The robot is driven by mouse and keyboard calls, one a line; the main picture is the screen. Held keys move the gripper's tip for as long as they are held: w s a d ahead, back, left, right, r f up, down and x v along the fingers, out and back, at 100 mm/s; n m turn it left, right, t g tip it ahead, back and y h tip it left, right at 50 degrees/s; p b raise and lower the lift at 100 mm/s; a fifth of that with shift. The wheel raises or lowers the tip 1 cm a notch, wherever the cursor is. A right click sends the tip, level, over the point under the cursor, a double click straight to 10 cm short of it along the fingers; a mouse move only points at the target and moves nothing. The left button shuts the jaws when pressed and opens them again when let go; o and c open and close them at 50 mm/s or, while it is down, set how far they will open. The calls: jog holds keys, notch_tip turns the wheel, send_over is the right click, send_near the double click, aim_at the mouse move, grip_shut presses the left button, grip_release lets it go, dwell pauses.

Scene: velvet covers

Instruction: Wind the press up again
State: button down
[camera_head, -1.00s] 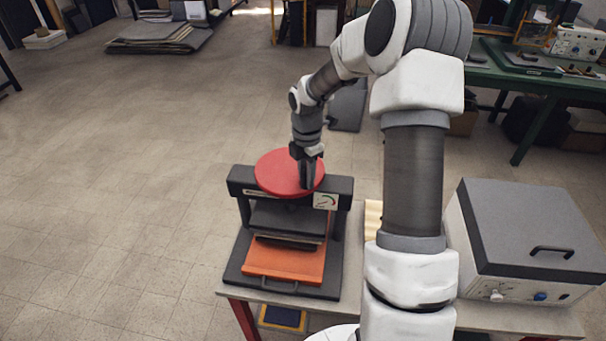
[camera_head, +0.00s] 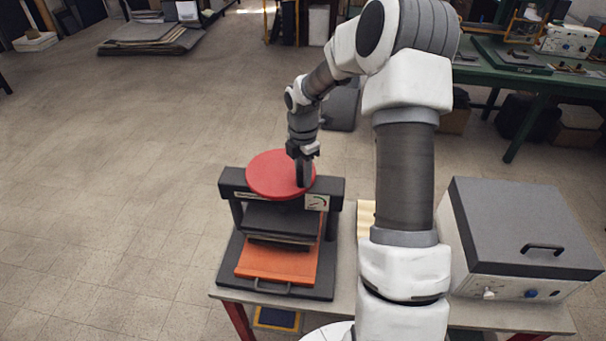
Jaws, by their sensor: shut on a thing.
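The press (camera_head: 232,186) stands on a small table, with a dark frame and a red round wheel (camera_head: 270,173) on top. A small gauge (camera_head: 317,202) sits on the right of its crossbeam. Under the beam a dark upper plate (camera_head: 280,220) hangs over an orange tray (camera_head: 270,265) with a handle at the front. My gripper (camera_head: 304,182) points down at the right part of the wheel and is shut; what it grips there, likely a part of the wheel, is hidden by the fingers.
A grey-lidded box (camera_head: 520,235) with a handle and knobs stands on the right of the table (camera_head: 345,265). Pale strips (camera_head: 366,215) lie behind my arm. A green bench (camera_head: 545,85) is at the back right. Open floor lies to the left.

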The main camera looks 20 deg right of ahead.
jog(key=c, duration=0.6)
grip_release()
jog(key=shift+w, duration=0.1)
jog(key=shift+c, duration=0.2)
jog(key=shift+r, duration=0.1)
notch_tip(320, 180, up, 17)
jog(key=b, duration=0.1)
jog(key=shift+r, duration=0.2)
